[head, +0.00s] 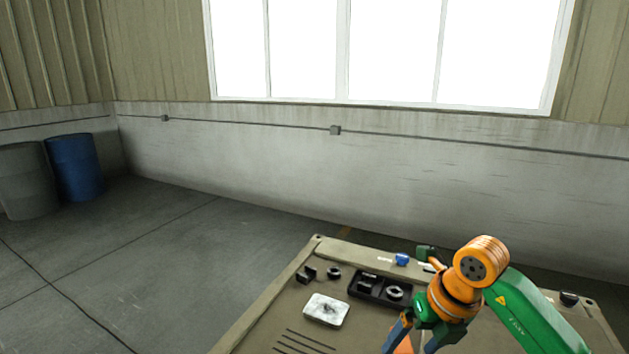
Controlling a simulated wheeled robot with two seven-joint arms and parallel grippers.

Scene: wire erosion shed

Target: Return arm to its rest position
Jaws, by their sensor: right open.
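My right arm, green and orange, comes in from the right over the workbench (250,325). My right gripper (412,343) points down over the bench with its two blue-grey fingers spread apart. Something orange shows between the fingers at the bottom edge of the picture, and I cannot tell what it is. I see nothing gripped. The fingertips are close to the lower picture edge. My left gripper is out of view.
A black tray (359,294) with dark parts lies left of my gripper. A dark block (307,274), a dark ring (334,272), a white pad (326,310) and a blue item (402,259) are on the bench. Barrels (75,167) stand far left; floor between is clear.

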